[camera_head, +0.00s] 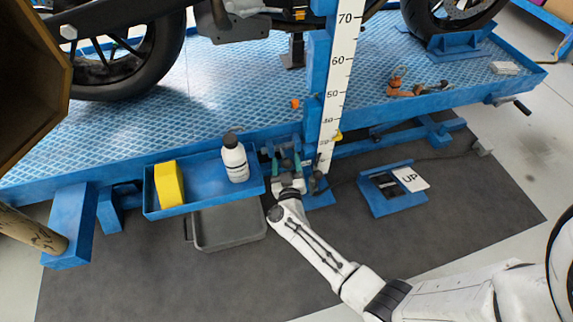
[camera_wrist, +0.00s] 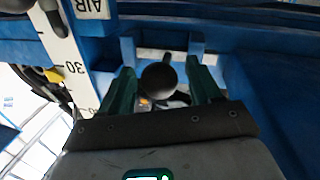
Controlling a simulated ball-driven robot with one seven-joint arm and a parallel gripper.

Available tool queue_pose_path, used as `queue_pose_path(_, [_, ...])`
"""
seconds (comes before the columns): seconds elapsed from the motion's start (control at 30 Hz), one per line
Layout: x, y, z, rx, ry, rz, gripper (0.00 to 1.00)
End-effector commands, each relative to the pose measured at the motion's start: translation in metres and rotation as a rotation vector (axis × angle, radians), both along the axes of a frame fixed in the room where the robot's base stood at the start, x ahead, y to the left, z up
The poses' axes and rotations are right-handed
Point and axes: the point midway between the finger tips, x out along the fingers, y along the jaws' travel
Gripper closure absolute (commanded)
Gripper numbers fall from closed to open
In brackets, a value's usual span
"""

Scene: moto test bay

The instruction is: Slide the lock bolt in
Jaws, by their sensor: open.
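A dark round knob (camera_wrist: 158,80), which looks like the end of the lock bolt, shows in the wrist view in front of the blue lift frame. My gripper (camera_wrist: 161,72) is open, with one green finger on each side of the knob. A gap shows between the knob and each finger, and I cannot tell how deep the knob sits between them. In the head view my gripper (camera_head: 287,163) is at the blue frame beside the white height scale (camera_head: 341,75). The bolt itself is hidden there by my gripper and wrist.
A blue tray (camera_head: 207,199) with a yellow block (camera_head: 169,184) and a white bottle (camera_head: 235,160) is close left of my gripper. A grey bin (camera_head: 228,228) is below it. A blue pedal box (camera_head: 392,203) marked UP stands right. The motorcycle lift (camera_head: 230,95) is behind.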

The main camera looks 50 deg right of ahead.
Motion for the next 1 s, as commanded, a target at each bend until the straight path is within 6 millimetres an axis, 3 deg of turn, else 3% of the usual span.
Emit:
queue_pose_path(0.27, [0.0011,-0.0010,0.0002,0.000,0.000,0.000,0.37])
queue_pose_path(0.9, [0.0009,-0.0006,0.0002,0.000,0.000,0.001,0.97])
queue_pose_path(1.0, [0.0009,-0.0006,0.0002,0.000,0.000,0.001,1.00])
